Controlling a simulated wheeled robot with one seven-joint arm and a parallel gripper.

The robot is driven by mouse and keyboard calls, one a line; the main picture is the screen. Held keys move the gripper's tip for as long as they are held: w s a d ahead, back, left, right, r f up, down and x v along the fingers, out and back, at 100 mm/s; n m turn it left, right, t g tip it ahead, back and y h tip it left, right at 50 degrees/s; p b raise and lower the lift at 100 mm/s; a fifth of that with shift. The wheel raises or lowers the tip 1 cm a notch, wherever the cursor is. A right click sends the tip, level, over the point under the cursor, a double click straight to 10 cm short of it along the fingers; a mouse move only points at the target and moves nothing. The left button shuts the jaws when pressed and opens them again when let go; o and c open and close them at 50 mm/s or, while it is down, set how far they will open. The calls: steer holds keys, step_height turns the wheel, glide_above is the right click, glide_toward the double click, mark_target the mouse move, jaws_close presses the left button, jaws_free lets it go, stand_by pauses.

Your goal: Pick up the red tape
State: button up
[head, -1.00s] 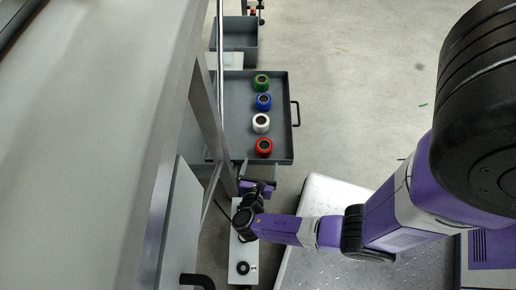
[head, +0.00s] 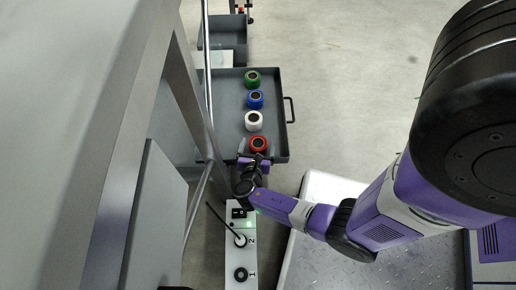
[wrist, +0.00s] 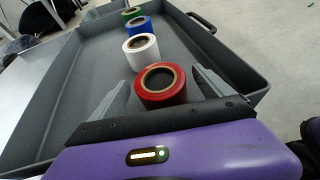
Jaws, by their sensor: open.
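The red tape (head: 258,145) is a roll lying in a grey tray, the nearest of a row of rolls. In the wrist view the red tape (wrist: 160,85) sits between the two grey fingers of my gripper (wrist: 158,84), one finger at each side. My gripper (head: 256,149) is open and shows a gap to the roll on both sides. In the head view it reaches over the tray's near edge, and its wrist hides part of that edge.
White (head: 253,121), blue (head: 256,99) and green (head: 252,79) rolls stand behind the red one. The grey tray (head: 224,110) has low walls and a black handle (head: 290,109). A grey bench frame (head: 178,75) stands close on the left. A white switch panel (head: 241,258) lies nearer.

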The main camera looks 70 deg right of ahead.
mark_target(258, 143)
steer(key=shift+d+f, duration=0.2)
steer(key=shift+d, duration=0.2)
steer(key=shift+w, duration=0.1)
steer(key=c, duration=1.6)
steer(key=shift+r, duration=0.1)
step_height(258, 143, up, 20)
steer(key=p, duration=1.2)
